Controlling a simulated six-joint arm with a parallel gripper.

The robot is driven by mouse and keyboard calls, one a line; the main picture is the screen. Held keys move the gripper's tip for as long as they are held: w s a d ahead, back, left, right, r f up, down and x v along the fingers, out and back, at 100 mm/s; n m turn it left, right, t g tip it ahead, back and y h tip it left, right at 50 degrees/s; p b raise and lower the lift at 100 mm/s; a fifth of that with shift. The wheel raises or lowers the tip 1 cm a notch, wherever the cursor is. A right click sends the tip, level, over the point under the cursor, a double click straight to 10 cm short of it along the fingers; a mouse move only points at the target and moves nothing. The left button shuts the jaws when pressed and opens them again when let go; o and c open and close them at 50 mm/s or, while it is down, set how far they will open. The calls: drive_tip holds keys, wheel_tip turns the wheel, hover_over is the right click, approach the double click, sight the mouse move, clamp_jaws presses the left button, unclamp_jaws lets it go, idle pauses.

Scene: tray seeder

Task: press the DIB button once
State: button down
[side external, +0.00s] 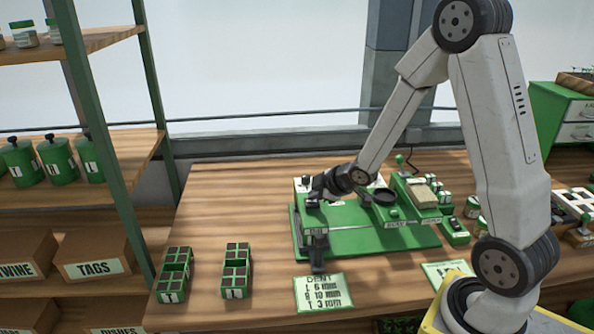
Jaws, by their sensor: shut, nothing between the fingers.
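The green tray seeder (370,246) stands on the wooden bench, with raised control parts at its back and right side. I cannot read which of its small controls is the DIB button. My gripper (313,202) is shut and empty over the seeder's back left part. It hides some of what is under it, and I cannot tell whether it touches anything. A dark upright part (317,250) with a small label stands at the seeder's front left edge.
Two green cell trays (236,271) (174,275) stand left of the seeder. A DENT card (323,293) lies in front. A black round dish (384,196) sits on the seeder's right side. Shelves with green jars (58,160) and boxes stand at left. The bench's back left is clear.

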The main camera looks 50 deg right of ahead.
sight(315, 202)
drive_tip(key=shift+f, duration=0.25)
idle(0.4)
drive_tip(key=shift+r, duration=1.2)
drive_tip(key=shift+r, duration=0.15)
drive_tip(key=shift+r, duration=2.4)
drive_tip(key=s+a+f+m+g, duration=0.2)
drive_tip(key=s+a+m+g, duration=0.1)
drive_tip(key=s+a, duration=0.3)
drive_tip(key=s+a+f+m+g, duration=0.3)
drive_tip(key=s+a+m, duration=0.2)
drive_tip(key=s, duration=0.3)
drive_tip(key=shift+a+g, duration=0.3)
drive_tip(key=shift+a, duration=0.1)
